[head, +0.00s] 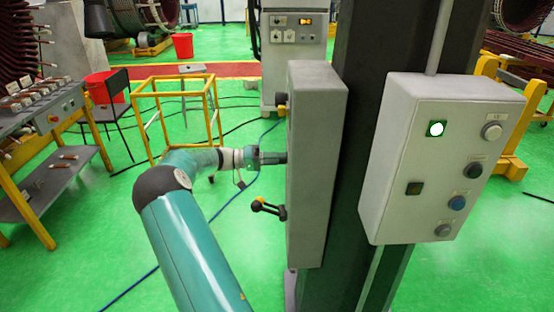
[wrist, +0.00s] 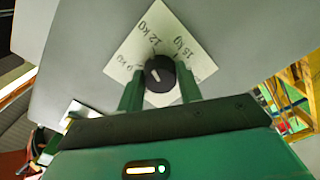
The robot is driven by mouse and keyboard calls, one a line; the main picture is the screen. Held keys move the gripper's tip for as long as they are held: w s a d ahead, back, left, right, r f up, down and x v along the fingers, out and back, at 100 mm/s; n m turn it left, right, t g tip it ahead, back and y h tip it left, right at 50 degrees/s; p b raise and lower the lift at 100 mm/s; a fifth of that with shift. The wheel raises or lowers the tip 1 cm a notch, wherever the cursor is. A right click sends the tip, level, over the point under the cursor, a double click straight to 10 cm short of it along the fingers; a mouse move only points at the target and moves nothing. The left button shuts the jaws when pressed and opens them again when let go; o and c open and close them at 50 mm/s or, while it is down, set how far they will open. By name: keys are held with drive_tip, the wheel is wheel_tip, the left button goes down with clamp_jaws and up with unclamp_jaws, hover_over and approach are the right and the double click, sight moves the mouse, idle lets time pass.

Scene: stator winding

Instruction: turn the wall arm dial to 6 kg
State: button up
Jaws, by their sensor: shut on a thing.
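The dial (wrist: 160,74) is a round black knob with a white pointer mark, on a pale label plate (wrist: 150,38) in the wrist view. The plate reads 12 kg and 15 kg; a label at the left is partly hidden by a finger. The white mark leans up and left; I cannot tell exactly which value it meets. My gripper (wrist: 160,90) has one green finger on each side of the knob and is shut on it. In the head view my gripper (head: 282,158) reaches the left face of a tall grey box (head: 318,160); the dial is hidden there.
A black lever (head: 268,207) sticks out below my gripper, and a black knob (head: 281,99) sits above it. A control box (head: 425,160) with a lit green button hangs on the dark column (head: 365,130). A yellow frame (head: 178,80) stands behind my arm.

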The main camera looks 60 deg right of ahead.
drive_tip(key=n, duration=2.2)
drive_tip(key=shift+w+r, duration=0.1)
drive_tip(key=shift+r, duration=0.05)
idle(0.4)
drive_tip(key=o, duration=1)
drive_tip(key=v, duration=1.3)
drive_tip(key=shift+w+a, duration=0.15)
drive_tip(key=shift+w, duration=0.15)
drive_tip(key=shift+r, duration=0.1)
